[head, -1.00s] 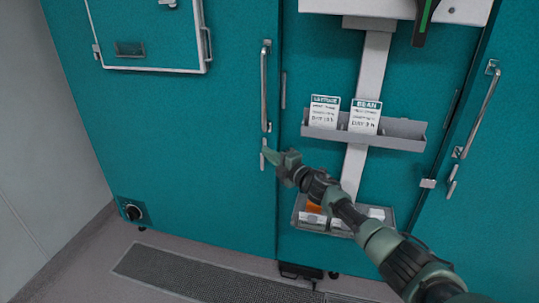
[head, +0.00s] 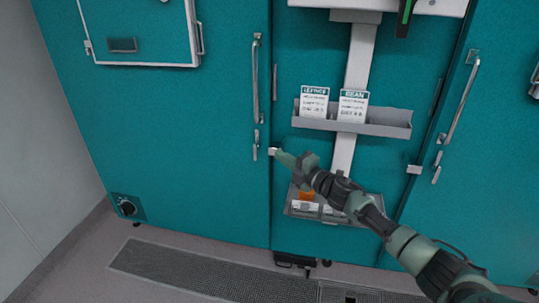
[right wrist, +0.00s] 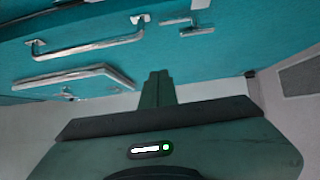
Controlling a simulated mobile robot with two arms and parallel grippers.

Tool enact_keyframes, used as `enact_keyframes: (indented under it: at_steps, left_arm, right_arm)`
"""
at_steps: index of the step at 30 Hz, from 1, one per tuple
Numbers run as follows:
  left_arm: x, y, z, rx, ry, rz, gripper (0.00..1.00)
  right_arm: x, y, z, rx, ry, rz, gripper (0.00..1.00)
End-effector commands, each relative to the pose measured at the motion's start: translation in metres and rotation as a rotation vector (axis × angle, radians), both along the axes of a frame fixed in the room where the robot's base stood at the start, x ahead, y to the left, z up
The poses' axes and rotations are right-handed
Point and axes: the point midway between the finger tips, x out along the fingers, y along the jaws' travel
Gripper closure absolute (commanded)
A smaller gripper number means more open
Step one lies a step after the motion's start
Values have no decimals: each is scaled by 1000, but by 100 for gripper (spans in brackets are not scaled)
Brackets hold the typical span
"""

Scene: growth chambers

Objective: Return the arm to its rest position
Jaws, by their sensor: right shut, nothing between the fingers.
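My right arm comes in from the lower right of the head view. Its gripper (head: 284,158) is shut and empty, with the fingers pointing up and left in front of the teal chamber doors. The fingertips appear close to a small white latch piece at the door seam; I cannot tell whether they touch. In the right wrist view the shut fingers (right wrist: 157,88) stand together, with teal door and pale wall beyond. My left gripper is not in view.
Tall door handles (head: 256,80) and (head: 463,100) stick out from the teal fronts. An upper rack (head: 375,128) holds two cards, LETTUCE (head: 314,101) and BEAN (head: 352,105). A lower tray (head: 300,213) sits partly behind my arm. A floor grate (head: 190,272) runs below.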

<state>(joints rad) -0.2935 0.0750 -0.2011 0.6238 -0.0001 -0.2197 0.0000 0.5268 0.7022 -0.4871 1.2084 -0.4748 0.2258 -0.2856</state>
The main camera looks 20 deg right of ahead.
Motion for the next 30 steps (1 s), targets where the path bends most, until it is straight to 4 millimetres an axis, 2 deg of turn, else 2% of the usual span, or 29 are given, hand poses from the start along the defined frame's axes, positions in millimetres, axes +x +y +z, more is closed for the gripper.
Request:
enact_keyframes:
  at_steps: [4, 10, 12, 14, 17, 21, 23, 24, 26, 27, 29, 30]
  left_arm:
    - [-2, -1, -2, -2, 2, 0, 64]
    - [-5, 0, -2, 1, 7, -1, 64]
    - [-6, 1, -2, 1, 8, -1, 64]
    - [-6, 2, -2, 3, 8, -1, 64]
    - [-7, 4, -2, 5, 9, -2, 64]
    - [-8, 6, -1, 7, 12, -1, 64]
    - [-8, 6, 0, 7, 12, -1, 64]
    - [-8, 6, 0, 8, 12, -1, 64]
    - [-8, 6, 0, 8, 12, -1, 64]
    - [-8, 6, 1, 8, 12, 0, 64]
    - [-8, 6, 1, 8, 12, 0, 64]
    - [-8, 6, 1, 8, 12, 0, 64]
  right_arm:
    - [-11, -9, -1, 1, 0, 0, 100]
    - [-13, -11, -2, 5, 4, -1, 100]
    - [-15, -11, -13, 23, 23, -12, 100]
    - [-18, -14, -34, 55, 59, -34, 100]
    - [-29, -18, -90, 147, 157, -96, 100]
    - [-66, -24, -190, 301, 337, -219, 100]
    - [-86, -24, -231, 361, 412, -274, 100]
    - [-102, -24, -258, 398, 462, -312, 100]
    - [-127, -22, -297, 452, 534, -368, 100]
    - [-145, -21, -322, 486, 582, -406, 100]
    - [-175, -18, -357, 535, 653, -464, 100]
    - [-196, -14, -380, 566, 701, -502, 100]
